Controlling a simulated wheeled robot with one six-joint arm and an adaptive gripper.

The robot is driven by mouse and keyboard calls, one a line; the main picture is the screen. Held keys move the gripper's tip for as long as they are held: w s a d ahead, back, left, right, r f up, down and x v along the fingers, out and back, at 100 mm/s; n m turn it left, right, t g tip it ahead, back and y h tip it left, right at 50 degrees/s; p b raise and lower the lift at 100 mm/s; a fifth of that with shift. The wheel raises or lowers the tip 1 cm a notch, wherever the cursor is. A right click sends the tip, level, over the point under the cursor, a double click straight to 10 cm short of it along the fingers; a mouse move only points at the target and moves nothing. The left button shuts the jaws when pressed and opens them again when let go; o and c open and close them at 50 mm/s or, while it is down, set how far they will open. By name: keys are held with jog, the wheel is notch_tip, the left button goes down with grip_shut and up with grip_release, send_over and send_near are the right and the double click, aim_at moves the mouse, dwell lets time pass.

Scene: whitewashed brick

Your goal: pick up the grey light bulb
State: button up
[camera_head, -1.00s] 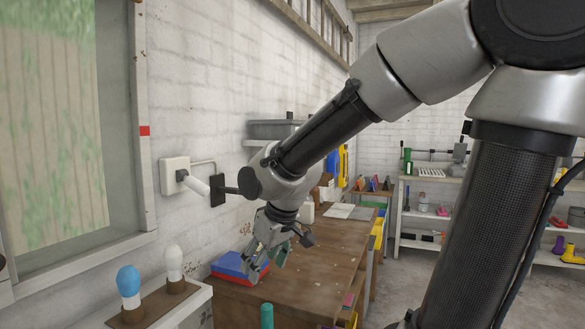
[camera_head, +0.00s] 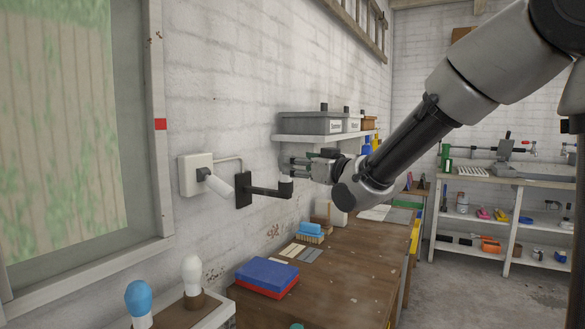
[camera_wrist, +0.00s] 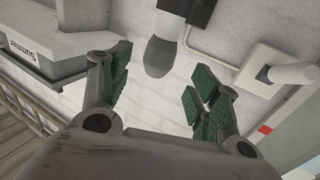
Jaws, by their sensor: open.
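The grey light bulb (camera_wrist: 160,56) sits in a black holder on the end of a wall bracket (camera_head: 265,191). In the head view the bulb (camera_head: 286,176) stands upright in that holder, partly hidden by my gripper (camera_head: 296,167). My gripper points left towards the bulb, at about its height. In the wrist view my gripper (camera_wrist: 160,78) is open and empty, with green-padded fingers on either side of the bulb in the picture. I cannot tell how far the bulb is from the fingertips; no contact shows.
A white wall box (camera_head: 195,174) with a pale cylinder is left of the bracket. A shelf with grey boxes (camera_head: 310,123) is close behind my gripper.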

jog(key=x, duration=0.7)
jog(key=shift+w, duration=0.1)
jog(key=shift+c, duration=0.2)
jog(key=c, duration=1.1)
